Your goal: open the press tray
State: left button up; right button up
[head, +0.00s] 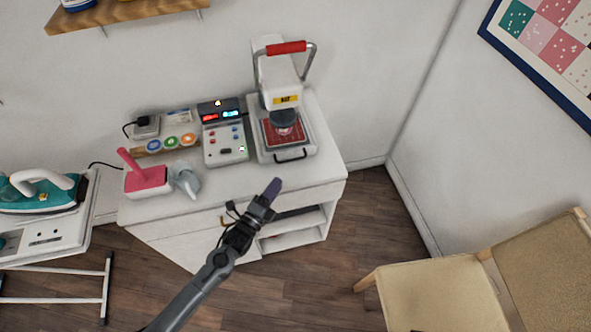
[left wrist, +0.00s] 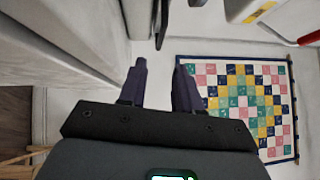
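The white heat press (head: 279,72) stands on the right of the cabinet top, with a red-gripped lever (head: 286,47) above it. Its press tray (head: 267,151) has a red surface and sits in the press base, under the round dark press head. A dark tray handle (head: 291,156) shows at its front edge. My left gripper (head: 274,187) is in front of the cabinet's edge, apart from the handle. In the left wrist view its two fingers (left wrist: 160,80) stand apart with nothing between them. My right gripper is in neither view.
An ironing board with a teal iron (head: 40,192) is at far left. A chair (head: 440,290) stands at lower right.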

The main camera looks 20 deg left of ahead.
aim_at(293, 160)
pick_arm(q)
jog(key=b+x, duration=0.2)
jog(key=x, duration=0.9)
jog(key=shift+w+a, duration=0.1)
jog(key=shift+w, duration=0.3)
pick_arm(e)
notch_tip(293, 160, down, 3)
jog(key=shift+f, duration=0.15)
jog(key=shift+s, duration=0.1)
pick_arm(q)
grip_shut()
